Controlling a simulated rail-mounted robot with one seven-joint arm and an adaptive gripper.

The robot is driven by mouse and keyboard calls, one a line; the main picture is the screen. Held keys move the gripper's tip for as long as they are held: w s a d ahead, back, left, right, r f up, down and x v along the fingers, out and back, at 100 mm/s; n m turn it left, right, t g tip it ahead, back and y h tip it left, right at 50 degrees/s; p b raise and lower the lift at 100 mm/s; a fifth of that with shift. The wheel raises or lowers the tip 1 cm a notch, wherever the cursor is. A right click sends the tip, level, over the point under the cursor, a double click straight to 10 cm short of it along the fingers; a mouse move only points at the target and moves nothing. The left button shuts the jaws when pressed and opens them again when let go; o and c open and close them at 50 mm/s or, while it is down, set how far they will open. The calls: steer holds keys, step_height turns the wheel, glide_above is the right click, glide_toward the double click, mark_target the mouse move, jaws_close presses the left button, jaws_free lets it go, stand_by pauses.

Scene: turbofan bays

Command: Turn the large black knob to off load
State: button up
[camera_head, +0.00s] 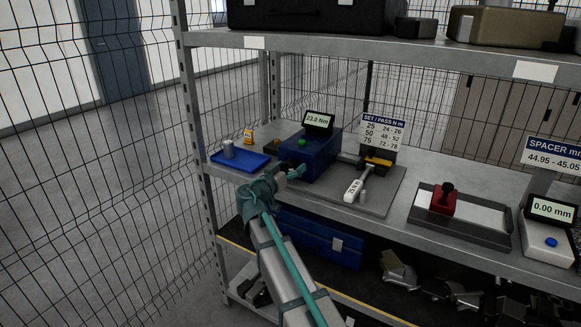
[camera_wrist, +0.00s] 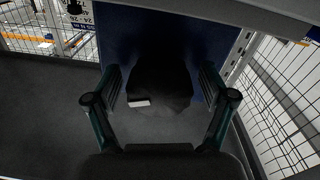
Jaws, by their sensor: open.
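The large black knob (camera_wrist: 160,82) is in the middle of the wrist view, dark against a blue face, with a small white mark near its lower left. My gripper (camera_wrist: 160,88) is open, with one finger on each side of the knob. I cannot tell if the fingers touch it. In the head view my gripper (camera_head: 286,174) is at the left side of the blue tester box (camera_head: 324,160), whose display (camera_head: 318,121) reads 23.0 Nm. The knob is not clearly visible there; my gripper and wrist cover that area.
A blue tray (camera_head: 240,160) with a grey cylinder lies left of the box. A torque wrench (camera_head: 353,190) lies on a grey mat to the right, by a SET / PASS sign (camera_head: 384,131). A shelf upright (camera_head: 190,110) stands left and an upper shelf (camera_head: 300,42) above.

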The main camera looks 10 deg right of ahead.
steer(key=c, duration=1.2)
steer(key=shift+f+n+b, duration=0.1)
steer(key=shift+n+b, duration=1.1)
steer(key=shift+n, duration=0.1)
steer(key=n+b, duration=0.1)
steer(key=n, duration=0.2)
steer(key=shift+n, duration=0.3)
steer(key=n, duration=0.3)
steer(key=shift+n+b, duration=0.3)
steer(key=shift+b, duration=0.05)
steer(key=n, duration=0.4)
steer(key=shift+d+p, duration=0.1)
steer(key=shift+p, duration=0.2)
steer(key=shift+n, duration=0.3)
